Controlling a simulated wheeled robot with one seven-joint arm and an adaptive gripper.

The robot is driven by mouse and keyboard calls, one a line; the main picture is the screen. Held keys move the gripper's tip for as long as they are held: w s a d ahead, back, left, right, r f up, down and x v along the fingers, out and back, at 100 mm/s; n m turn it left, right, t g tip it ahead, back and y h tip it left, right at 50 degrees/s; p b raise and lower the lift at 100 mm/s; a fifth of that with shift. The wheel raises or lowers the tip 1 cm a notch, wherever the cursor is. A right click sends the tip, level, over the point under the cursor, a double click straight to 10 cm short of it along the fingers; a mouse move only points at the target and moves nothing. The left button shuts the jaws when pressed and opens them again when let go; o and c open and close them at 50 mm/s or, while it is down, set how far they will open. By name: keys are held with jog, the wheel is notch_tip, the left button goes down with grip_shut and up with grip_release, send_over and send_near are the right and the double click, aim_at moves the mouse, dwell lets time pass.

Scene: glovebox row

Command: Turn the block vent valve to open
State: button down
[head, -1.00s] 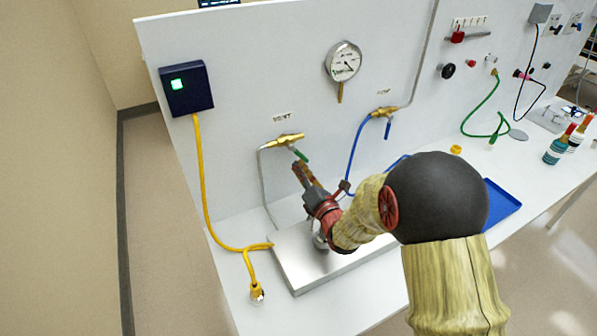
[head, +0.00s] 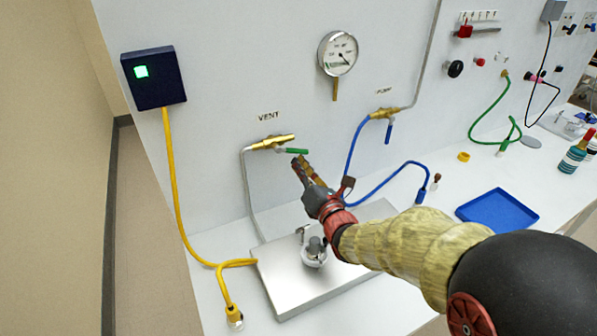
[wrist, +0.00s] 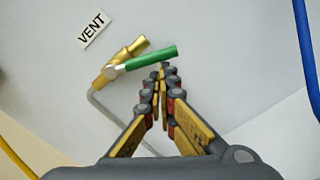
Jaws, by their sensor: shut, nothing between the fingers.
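The block vent valve is a brass body (head: 272,143) on the white panel under the VENT label (head: 268,117). Its green lever (head: 296,151) points right, close to the line of the body but at a slight angle to it. In the wrist view the green lever (wrist: 152,57) crosses above the fingertips, and the brass body (wrist: 123,60) lies to its upper left. My gripper (head: 298,164) is shut and empty, with its tips just below the lever's free end. I cannot tell whether the tips touch it.
A metal plate (head: 282,280) with a small fitting (head: 314,250) lies below my gripper. The PUMP valve (head: 384,114) with a blue lever is to the right, with a blue hose (head: 354,150). A gauge (head: 338,54) hangs above. A yellow cable (head: 172,190) runs at left.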

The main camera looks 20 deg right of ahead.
jog(key=shift+w+d+r+b, duration=0.1)
jog(key=shift+d+r+b, duration=0.45)
jog(key=shift+b, duration=0.5)
jog(key=shift+r+b, duration=0.2)
jog(key=shift+b, duration=0.1)
dwell(0.3)
